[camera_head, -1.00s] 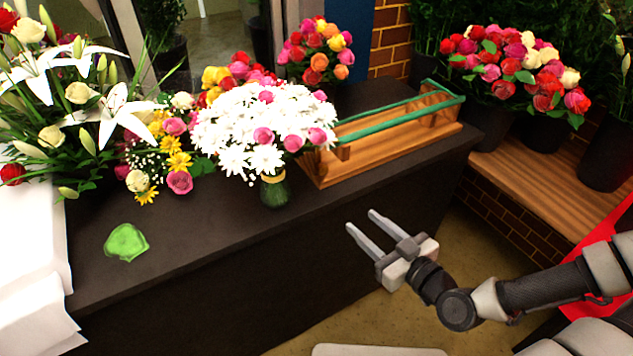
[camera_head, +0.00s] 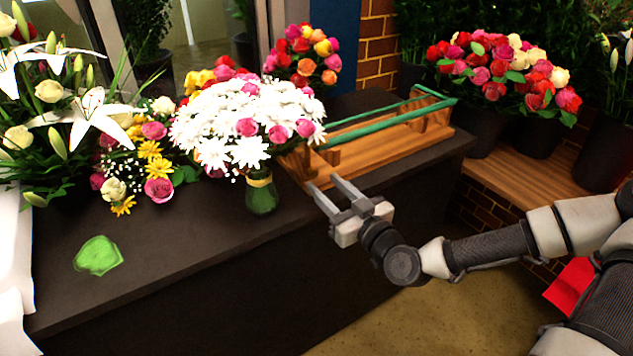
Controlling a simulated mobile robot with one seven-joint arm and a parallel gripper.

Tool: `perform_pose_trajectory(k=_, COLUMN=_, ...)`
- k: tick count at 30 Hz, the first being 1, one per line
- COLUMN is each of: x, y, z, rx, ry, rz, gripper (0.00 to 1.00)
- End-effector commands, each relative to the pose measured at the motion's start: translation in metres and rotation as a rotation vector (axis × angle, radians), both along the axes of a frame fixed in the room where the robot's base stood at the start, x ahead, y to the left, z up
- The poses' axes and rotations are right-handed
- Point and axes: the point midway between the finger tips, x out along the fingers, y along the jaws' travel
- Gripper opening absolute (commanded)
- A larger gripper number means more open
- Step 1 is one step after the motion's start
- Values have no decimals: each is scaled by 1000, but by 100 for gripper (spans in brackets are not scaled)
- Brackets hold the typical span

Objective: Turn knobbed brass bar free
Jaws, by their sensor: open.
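I cannot make out a knobbed brass bar in this view. A wooden holder (camera_head: 398,152) with a green strip (camera_head: 388,122) along its top stands on the dark counter (camera_head: 180,262); flowers hide its left end. My gripper (camera_head: 324,183) is open and empty. In the picture its fingers point up and left, with their tips at the holder's front left corner. I cannot tell whether they touch it.
A white and pink bouquet (camera_head: 243,118) in a green vase (camera_head: 262,195) stands just left of my fingertips. A crumpled green piece (camera_head: 98,256) lies on the counter's left part. Rose buckets (camera_head: 480,130) stand on a wooden bench (camera_head: 525,180) at right.

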Motion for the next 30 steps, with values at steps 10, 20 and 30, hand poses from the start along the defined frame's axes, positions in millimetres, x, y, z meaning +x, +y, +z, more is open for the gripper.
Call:
perform_pose_trajectory(k=10, x=38, y=26, z=-1, rx=0, ry=0, rz=0, gripper=41)
perform_pose_trajectory(k=20, x=42, y=28, z=-1, rx=-1, ry=1, rz=-1, gripper=41)
perform_pose_trajectory(k=30, x=41, y=28, z=-1, rx=-1, ry=1, rz=-1, gripper=0)
